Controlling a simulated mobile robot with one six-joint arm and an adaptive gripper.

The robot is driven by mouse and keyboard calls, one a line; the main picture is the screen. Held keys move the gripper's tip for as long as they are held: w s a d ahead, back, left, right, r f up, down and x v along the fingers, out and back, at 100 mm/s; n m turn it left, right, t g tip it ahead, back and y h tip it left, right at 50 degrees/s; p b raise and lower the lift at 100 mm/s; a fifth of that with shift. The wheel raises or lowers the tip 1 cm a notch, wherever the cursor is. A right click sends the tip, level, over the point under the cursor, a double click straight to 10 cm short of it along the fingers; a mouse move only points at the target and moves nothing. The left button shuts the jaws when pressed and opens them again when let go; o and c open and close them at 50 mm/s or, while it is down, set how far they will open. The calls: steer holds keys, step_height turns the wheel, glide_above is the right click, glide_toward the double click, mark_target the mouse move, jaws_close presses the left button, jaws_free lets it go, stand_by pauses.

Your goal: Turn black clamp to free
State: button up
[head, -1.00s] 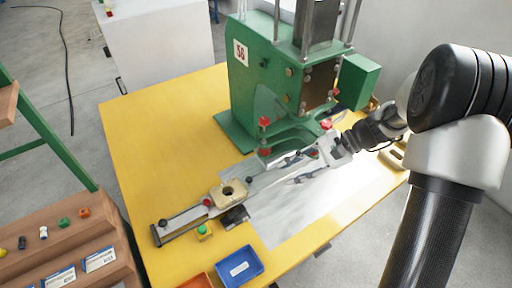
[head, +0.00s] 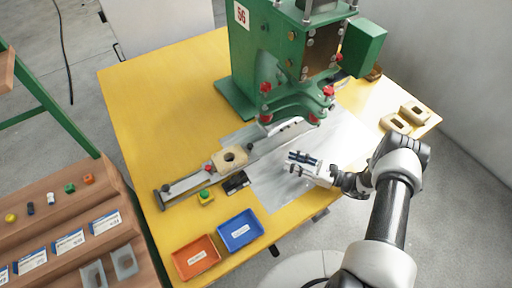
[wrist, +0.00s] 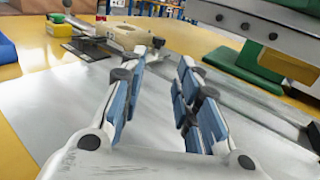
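A small black clamp knob (wrist: 158,42) stands on the rail (head: 185,182) beside the cream block with a round hole (head: 230,156). The same block shows in the wrist view (wrist: 122,37). A red knob (head: 207,168) sits on the block's other side. My gripper (head: 300,160) is over the grey sheet, to the right of the block and in front of the green press. In the wrist view its blue-padded fingers (wrist: 160,72) are spread apart with nothing between them. The black knob appears beyond the fingertips, apart from them. How the clamp is turned is too small to tell.
The green press (head: 270,65) stands behind the rail. A green button on a yellow box (head: 206,197), an orange bin (head: 196,257) and a blue bin (head: 240,230) are at the front. Cream blocks (head: 395,123) lie at right. The yellow table (head: 150,110) is clear at left.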

mark_target(249, 146)
steer(key=b+x, duration=0.1)
steer(key=x, duration=1.4)
steer(key=shift+a+b, duration=0.2)
steer(key=shift+b, duration=0.2)
jaws_close()
